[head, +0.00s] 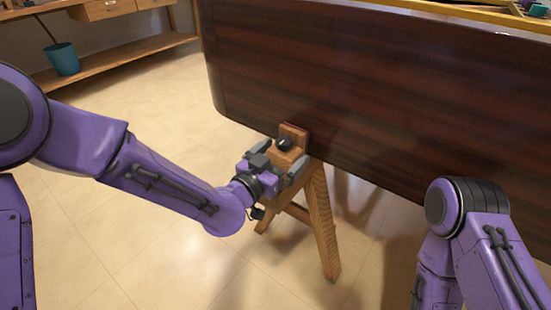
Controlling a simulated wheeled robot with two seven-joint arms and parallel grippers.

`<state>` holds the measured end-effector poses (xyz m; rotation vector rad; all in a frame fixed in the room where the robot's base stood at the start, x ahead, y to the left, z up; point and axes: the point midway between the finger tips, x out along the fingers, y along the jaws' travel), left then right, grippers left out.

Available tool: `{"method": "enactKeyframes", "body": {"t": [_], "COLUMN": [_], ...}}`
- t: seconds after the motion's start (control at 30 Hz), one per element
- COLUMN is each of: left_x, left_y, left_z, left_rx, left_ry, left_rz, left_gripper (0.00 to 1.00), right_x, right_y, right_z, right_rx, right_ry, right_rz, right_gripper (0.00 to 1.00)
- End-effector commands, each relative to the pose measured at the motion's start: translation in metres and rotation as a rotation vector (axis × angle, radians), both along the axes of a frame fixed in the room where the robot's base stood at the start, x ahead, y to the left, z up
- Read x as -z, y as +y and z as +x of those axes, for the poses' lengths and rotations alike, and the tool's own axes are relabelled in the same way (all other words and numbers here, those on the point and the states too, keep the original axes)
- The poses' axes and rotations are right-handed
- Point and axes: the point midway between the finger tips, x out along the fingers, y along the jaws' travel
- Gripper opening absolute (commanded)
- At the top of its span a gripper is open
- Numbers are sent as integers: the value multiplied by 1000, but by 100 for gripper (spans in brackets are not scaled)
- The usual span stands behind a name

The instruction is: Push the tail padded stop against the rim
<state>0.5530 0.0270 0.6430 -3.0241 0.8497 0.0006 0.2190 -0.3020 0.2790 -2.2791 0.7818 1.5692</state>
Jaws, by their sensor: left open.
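The padded stop (296,135) is a wooden block with a thin reddish pad on its far face and a black knob on top. It sits on a wooden trestle (322,225). Its pad is right at the dark, glossy wooden rim (370,85); I cannot tell whether they touch. My left gripper (282,157) is at the near side of the stop, its grey fingers open on either side of the wooden block. The gripper hides part of the block. My right gripper is out of view; only part of the right arm shows at lower right.
The rim spans the upper right as a tall wall. A wooden shelf (110,62) with drawers and a teal pot (63,58) stands at the back left. The tiled floor (130,245) around the trestle is clear.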

Motion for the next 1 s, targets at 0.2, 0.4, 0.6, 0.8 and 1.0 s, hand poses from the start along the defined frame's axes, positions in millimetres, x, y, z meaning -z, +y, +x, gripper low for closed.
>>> {"method": "enactKeyframes", "body": {"t": [0.2, 0.4, 0.6, 0.8, 1.0], "left_x": [-2, -1, 0, 0, 0], "left_y": [25, 47, 54, 54, 54], "left_z": [-38, -73, -85, -85, -85], "left_rx": [-2, -3, -2, -2, -2], "left_ry": [2, 1, 1, 0, 0], "left_rz": [1, 0, -1, 0, 0], "left_gripper": [100, 100, 100, 100, 100], "right_x": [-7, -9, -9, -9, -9], "right_y": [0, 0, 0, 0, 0], "right_z": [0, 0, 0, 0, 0], "right_rx": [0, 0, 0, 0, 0], "right_ry": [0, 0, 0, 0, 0], "right_rz": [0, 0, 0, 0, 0], "right_gripper": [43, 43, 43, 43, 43]}}
